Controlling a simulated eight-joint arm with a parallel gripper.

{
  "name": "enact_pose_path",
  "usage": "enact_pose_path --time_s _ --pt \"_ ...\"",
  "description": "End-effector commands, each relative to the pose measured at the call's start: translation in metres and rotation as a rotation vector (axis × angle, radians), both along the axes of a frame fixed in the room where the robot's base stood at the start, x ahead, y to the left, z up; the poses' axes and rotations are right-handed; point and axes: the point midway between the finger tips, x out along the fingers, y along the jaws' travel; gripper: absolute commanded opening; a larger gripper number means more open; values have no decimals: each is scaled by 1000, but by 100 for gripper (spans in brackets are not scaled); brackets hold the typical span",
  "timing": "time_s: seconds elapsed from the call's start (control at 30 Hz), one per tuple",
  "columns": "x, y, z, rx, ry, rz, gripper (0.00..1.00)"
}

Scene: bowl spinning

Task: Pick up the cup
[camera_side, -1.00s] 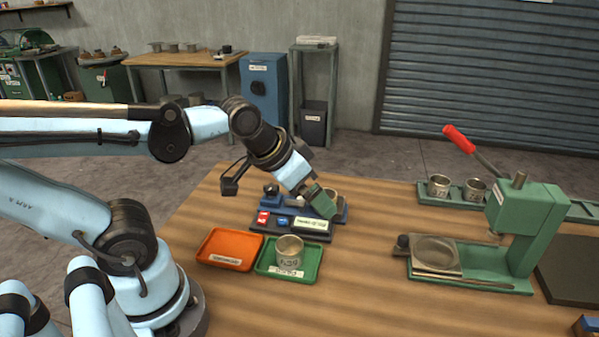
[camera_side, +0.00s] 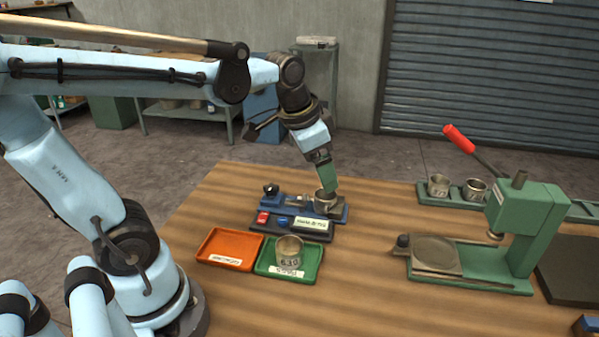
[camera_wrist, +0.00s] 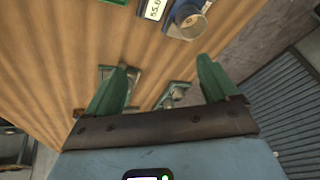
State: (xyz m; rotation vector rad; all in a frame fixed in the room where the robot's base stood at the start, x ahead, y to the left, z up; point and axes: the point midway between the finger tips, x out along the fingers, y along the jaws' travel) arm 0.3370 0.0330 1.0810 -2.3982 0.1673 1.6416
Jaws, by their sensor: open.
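A grey metal cup (camera_side: 325,203) stands on the blue bench device (camera_side: 275,203). In the wrist view that cup (camera_wrist: 190,18) shows at the top edge, beyond my fingertips. My gripper (camera_side: 328,187) is just above and beside this cup in the side view; whether it touches cannot be told there. In the wrist view my gripper (camera_wrist: 163,78) has its two green fingers spread wide with nothing between them. Another metal cup (camera_side: 289,250) with a marking stands upright in the green tray (camera_side: 262,266).
An orange tray (camera_side: 228,248) lies left of the green tray. A green press (camera_side: 525,225) with a red handle and round plate stands at the right. Behind it, two cups (camera_side: 438,185) sit on a green rack. The middle table between device and press is clear.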

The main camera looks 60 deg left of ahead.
Motion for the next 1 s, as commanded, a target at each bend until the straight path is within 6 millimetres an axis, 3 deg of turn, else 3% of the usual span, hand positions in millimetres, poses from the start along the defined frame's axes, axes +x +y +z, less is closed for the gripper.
enact_pose_path --time_s 0.2,0.43,0.73,1.0 --pt "37 29 5 45 170 -151 87" --pt "65 58 -3 46 317 -304 87" --pt "75 70 -15 35 379 -380 87" --pt "75 70 -55 36 378 -380 87"
